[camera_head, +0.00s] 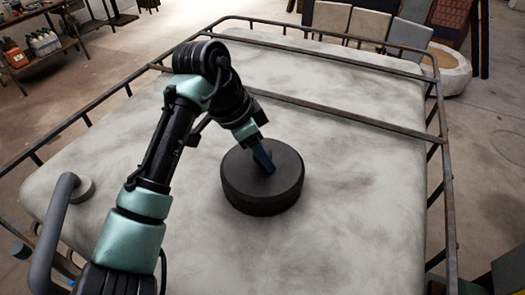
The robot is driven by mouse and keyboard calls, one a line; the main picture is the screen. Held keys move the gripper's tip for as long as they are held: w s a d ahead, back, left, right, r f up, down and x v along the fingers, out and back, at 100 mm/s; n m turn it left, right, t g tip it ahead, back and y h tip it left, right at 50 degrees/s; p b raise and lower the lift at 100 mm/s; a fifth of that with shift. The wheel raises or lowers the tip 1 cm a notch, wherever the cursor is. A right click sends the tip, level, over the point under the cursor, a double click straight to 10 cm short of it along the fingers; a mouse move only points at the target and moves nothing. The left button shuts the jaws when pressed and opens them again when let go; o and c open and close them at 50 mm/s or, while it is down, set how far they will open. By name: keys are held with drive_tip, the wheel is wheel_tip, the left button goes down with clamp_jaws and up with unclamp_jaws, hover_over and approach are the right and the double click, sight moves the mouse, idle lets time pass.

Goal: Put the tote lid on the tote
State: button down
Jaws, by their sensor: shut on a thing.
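The tote (365,205) is a large pale, stained block inside a dark metal cage, and its top fills most of the view. The tote lid (262,190) is a thick, round, black disc near the middle of the tote's top. My gripper (265,160) comes down from the upper left and is shut on the lid at its top centre. The fingertips are dark blue and partly hide the grip. The lid looks about level. Any opening under it is hidden, and I cannot tell whether it is seated or slightly above the top.
Dark cage bars (345,121) cross the tote's top behind the lid and run round its edges. A grey bent pipe (50,235) with a round end stands at the left. Shelves with bottles (43,42) stand at the far left. The top right of the lid is clear.

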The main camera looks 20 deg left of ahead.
drive_tip(key=shift+f+b, duration=0.35)
drive_tip(key=shift+f, duration=0.2)
drive_tip(key=c, duration=0.7)
unclamp_jaws()
drive_tip(key=p+v, duration=0.8)
drive_tip(key=v, duration=0.3)
drive_tip(key=shift+d, duration=0.1)
idle(0.4)
